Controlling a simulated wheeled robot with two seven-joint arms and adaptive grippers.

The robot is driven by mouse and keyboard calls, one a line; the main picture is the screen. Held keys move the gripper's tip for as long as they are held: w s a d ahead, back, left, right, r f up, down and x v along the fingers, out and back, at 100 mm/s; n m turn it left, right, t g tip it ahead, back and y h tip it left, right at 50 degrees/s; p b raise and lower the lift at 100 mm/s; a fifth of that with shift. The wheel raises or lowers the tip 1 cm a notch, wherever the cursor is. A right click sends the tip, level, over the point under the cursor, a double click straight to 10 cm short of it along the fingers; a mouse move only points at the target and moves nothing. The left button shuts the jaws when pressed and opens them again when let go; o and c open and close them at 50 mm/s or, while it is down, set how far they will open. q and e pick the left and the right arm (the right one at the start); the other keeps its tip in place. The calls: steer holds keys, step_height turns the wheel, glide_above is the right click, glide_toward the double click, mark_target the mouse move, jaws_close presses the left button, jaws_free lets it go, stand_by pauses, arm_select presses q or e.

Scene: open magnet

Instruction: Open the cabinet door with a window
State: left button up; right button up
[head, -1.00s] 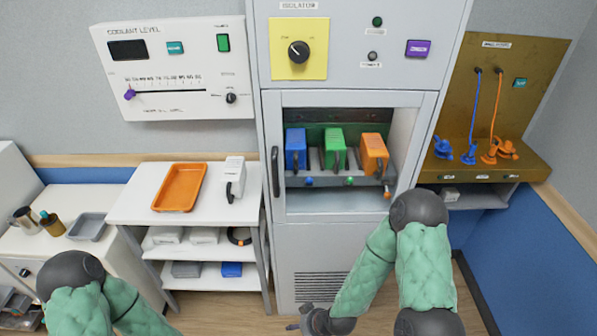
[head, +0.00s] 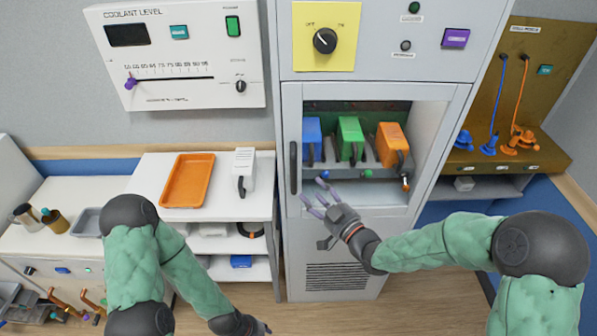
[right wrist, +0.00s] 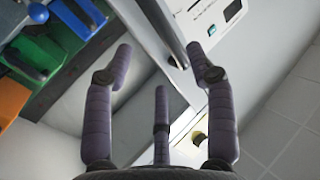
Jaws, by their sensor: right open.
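The cabinet door (head: 370,92) is a pale grey frame around a large window, and it looks shut. Its dark vertical handle (head: 293,168) is on the left side of the frame. My right gripper (head: 318,194) is open and empty in front of the lower left of the window, just right of the handle's lower end. In the right wrist view the handle (right wrist: 160,28) shows ahead, between the spread fingers of the gripper (right wrist: 160,52), apart from them. My left gripper (head: 260,328) is low at the bottom edge, mostly hidden; its fingers are unclear.
Behind the window are blue (head: 312,140), green (head: 350,138) and orange (head: 392,143) blocks with handles. A white shelf cart (head: 225,205) with an orange tray (head: 187,180) stands left of the cabinet. A brown panel with hoses (head: 500,90) is on the right.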

mark_target(296, 174)
steer(key=x, duration=1)
steer(key=shift+s, duration=0.1)
jaws_close()
